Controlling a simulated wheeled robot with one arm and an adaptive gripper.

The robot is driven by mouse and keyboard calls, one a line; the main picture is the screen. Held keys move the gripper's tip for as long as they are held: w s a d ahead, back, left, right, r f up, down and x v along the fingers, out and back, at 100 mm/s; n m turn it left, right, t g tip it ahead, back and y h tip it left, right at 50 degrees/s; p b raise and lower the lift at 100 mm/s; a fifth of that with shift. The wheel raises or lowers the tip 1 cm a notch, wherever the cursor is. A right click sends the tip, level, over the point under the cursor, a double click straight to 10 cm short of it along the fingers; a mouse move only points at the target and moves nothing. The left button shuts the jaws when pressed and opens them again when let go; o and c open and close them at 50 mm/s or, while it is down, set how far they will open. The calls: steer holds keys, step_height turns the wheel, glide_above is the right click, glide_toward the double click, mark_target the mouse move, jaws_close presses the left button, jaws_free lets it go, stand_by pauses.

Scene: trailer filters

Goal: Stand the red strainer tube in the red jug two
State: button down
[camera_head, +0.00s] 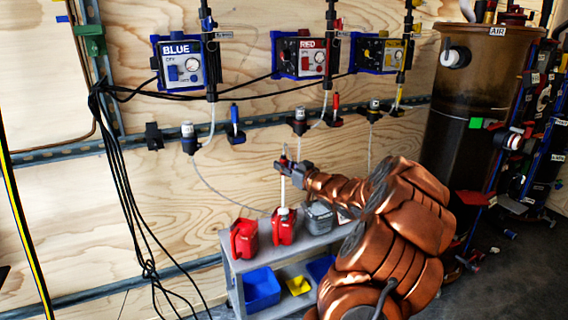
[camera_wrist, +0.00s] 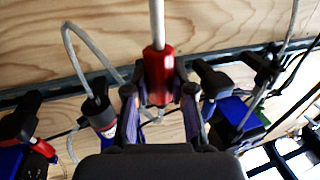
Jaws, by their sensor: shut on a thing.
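My gripper (camera_head: 285,169) is shut on the red strainer tube above the shelf. In the wrist view the fingers (camera_wrist: 160,98) close around the red body of the strainer tube (camera_wrist: 158,70), and its pale pipe runs up out of the picture. In the head view the pale pipe of the strainer tube (camera_head: 283,188) hangs upright down to the mouth of the right-hand red jug (camera_head: 283,232). I cannot tell whether its lower end is inside the mouth. Another red jug (camera_head: 244,240) stands to the left. I cannot read which jug is two.
A grey jug (camera_head: 318,218) stands right of the red jugs on the grey shelf (camera_head: 262,262). A blue bin (camera_head: 262,289) and a yellow piece (camera_head: 298,286) are on the lower level. Hoses and blue, red and yellow control boxes (camera_head: 185,62) line the wall behind.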

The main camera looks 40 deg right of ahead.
step_height(320, 180, down, 6)
steer(key=b, duration=0.2)
steer(key=shift+f, duration=0.25)
stand_by(0.4)
steer(key=shift+f+b, duration=0.35)
steer(key=shift+f, duration=0.55)
stand_by(1.1)
steer(key=c, duration=0.9)
jaws_free()
steer(key=s, duration=1.2)
steer(key=shift+a, duration=0.45)
